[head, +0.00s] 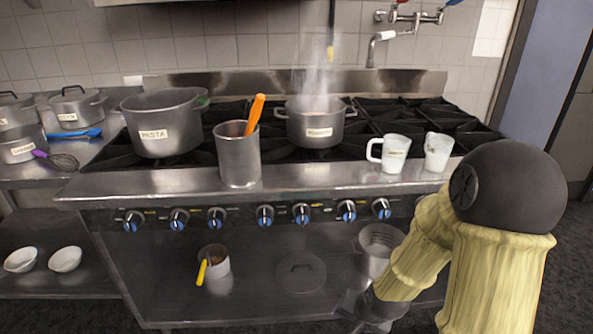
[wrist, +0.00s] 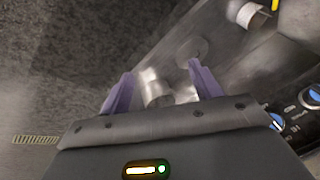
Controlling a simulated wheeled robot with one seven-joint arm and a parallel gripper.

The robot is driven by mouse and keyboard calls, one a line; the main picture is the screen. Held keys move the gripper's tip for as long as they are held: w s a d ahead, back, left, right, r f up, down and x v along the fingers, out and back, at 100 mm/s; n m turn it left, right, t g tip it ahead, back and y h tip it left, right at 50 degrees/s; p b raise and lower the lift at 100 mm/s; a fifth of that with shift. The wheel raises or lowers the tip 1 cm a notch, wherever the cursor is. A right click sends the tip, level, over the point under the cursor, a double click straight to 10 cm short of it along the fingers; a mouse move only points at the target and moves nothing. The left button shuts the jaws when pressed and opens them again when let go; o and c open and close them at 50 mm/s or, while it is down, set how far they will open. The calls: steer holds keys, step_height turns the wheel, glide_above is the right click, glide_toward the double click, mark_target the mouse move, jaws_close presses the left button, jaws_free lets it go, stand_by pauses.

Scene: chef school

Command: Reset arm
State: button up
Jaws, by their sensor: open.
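My gripper (wrist: 158,88) shows in the wrist view with its two purple fingers spread apart. It is open and nothing is between the fingertips. Beyond the fingers, in that view, are a metal container (wrist: 155,90) and the stove's lower shelf. In the head view my arm comes in at the right and reaches down in front of the stove (head: 330,190). The dark end of the arm is low, near a metal container (head: 380,243) on the lower shelf. The fingers are hard to make out there.
On the stove stand a pasta pot (head: 165,123), a metal canister (head: 238,160) with an orange handle, a steaming pot (head: 315,128) and two white mugs (head: 390,154) (head: 438,152). Knobs line the front. Floor is clear at left in the wrist view.

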steer(key=s+d+r+n+g+h, duration=0.2)
steer(key=s+r+n, duration=0.3)
steer(key=s+r, duration=0.3)
step_height(320, 180, up, 26)
steer(key=w+p, duration=0.1)
steer(key=p, duration=2.3)
steer(key=shift+f, duration=0.25)
steer(key=shift+w, duration=0.1)
